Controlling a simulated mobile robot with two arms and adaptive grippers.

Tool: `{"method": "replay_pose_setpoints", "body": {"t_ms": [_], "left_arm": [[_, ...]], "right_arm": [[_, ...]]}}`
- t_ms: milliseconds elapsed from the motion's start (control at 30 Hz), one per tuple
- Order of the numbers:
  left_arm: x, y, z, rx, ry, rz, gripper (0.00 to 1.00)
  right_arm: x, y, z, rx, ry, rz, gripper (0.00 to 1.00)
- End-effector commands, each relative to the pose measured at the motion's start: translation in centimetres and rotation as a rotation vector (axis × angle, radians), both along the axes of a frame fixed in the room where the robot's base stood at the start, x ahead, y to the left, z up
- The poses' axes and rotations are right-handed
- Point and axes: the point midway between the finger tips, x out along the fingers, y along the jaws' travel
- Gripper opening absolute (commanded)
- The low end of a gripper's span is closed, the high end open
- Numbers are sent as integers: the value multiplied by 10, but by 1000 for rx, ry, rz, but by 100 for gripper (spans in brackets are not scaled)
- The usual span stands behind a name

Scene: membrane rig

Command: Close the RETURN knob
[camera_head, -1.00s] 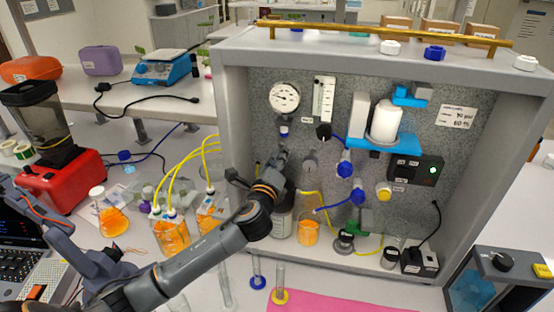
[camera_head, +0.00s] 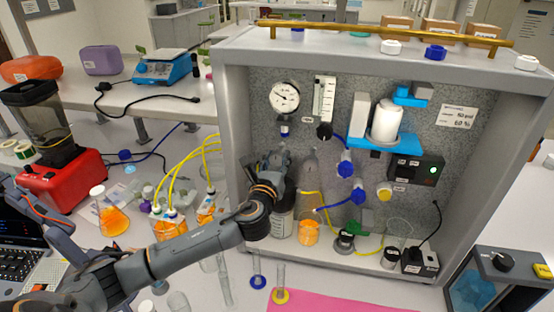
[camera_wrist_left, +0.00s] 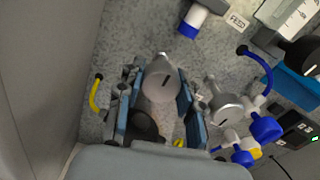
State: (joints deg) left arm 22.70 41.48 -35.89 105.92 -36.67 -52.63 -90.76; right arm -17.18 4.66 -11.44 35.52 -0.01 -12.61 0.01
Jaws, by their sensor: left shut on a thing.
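My left gripper (camera_head: 268,165) reaches into the rig at the left side of its speckled panel. A FEED label (camera_wrist_left: 238,20) is higher up. A dark round part (camera_wrist_left: 145,125) shows between the fingers. My right gripper is not in view.
The rig's left wall (camera_head: 232,130) is close beside my gripper. A pressure gauge (camera_head: 284,97) is above it. Flasks with yellow tubes (camera_head: 168,228) are left of the rig, near my forearm.

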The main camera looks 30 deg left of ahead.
Motion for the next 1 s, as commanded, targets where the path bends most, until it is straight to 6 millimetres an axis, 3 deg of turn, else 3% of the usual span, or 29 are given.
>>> {"method": "replay_pose_setpoints", "body": {"t_ms": [567, 600, 700, 1000], "left_arm": [[1, 1, 4, 33, 2, 3, 5], [1, 1, 4, 33, 2, 3, 42], [1, 1, 3, 31, 2, 2, 60], [0, 0, 1, 30, 6, 0, 60]], "right_arm": [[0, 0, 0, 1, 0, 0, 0], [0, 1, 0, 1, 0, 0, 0], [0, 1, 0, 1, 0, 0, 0], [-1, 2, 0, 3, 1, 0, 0]]}}
